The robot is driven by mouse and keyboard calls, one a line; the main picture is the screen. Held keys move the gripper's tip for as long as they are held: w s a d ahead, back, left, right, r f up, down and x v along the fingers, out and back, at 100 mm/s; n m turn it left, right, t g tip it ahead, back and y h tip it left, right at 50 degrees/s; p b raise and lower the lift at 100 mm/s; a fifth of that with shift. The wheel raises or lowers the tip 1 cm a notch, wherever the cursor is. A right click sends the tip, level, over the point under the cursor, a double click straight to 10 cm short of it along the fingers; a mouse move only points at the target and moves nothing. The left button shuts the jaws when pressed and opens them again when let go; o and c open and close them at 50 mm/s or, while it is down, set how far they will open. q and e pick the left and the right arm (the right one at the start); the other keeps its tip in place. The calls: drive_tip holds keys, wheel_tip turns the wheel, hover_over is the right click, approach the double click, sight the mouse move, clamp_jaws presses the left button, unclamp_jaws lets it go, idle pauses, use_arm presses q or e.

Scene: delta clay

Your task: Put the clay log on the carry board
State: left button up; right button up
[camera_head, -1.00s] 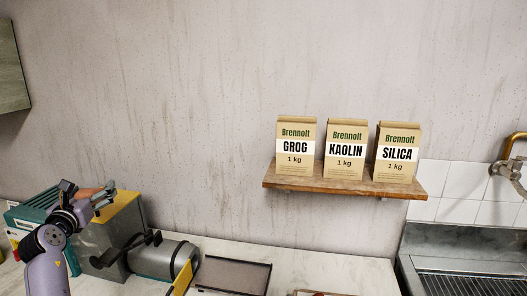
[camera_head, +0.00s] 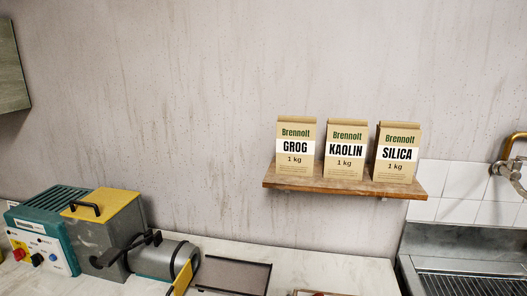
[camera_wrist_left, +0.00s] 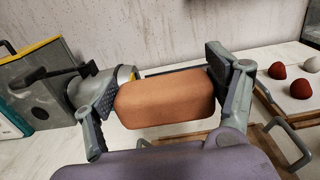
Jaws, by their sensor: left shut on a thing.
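In the left wrist view my left gripper (camera_wrist_left: 160,88) is shut on the clay log (camera_wrist_left: 165,97), an orange-brown block with rounded edges held between its two fingers. Below and behind the log is a wooden board (camera_wrist_left: 262,122) with a metal handle (camera_wrist_left: 290,146), seemingly the carry board; the log, gripper and arm hide much of it. The log appears above the board, but I cannot tell the gap. In the head view a brown wooden edge (camera_head: 315,293) shows at the bottom. Neither gripper is in the head view.
A pug mill with a yellow lid (camera_head: 106,206) and grey barrel (camera_head: 160,257) stands on the counter at left. A dark tray (camera_head: 232,275) lies beside it. A wall shelf (camera_head: 340,184) holds three bags; a sink is right.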

drive_tip(key=shift+f+b, duration=1.6)
drive_tip(key=shift+b, duration=0.05)
use_arm(q)
drive_tip(key=s+n+y, duration=0.2)
drive_tip(key=s+y, duration=0.1)
drive_tip(key=s, duration=1)
drive_tip(key=shift+s, duration=0.35)
use_arm(e)
drive_tip(key=shift+c, duration=0.4)
use_arm(q)
drive_tip(key=shift+s+d, duration=0.1)
drive_tip(key=shift+d, duration=0.1)
use_arm(e)
drive_tip(key=shift+c, duration=0.4)
